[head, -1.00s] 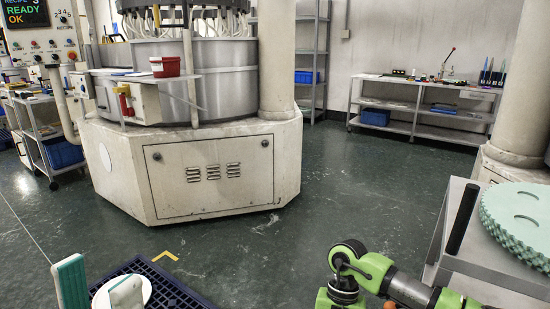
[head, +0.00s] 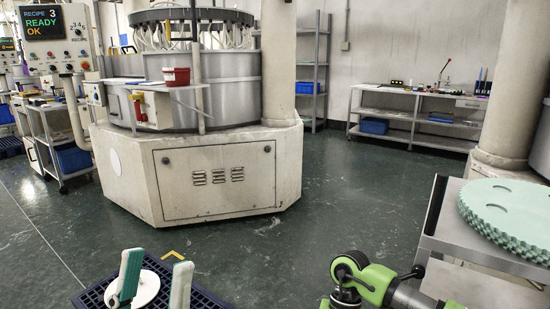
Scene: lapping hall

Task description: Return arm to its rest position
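My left gripper (head: 155,282) is at the bottom left of the head view. Its two pale fingers with green faces stand apart, with nothing seen held between them. Behind the fingers, a white round disc (head: 146,288) shows over a dark blue grid-like crate or pallet (head: 205,300) on the floor. My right arm, green and black, shows at the bottom right beside the grey cart. Its gripper is out of the picture.
A grey cart (head: 480,250) at right carries green toothed discs (head: 508,206). The large lapping machine (head: 218,180) stands ahead, with a red container (head: 177,76) on its side shelf. A wall bench (head: 405,132) stands behind. The green floor between machine and cart is clear.

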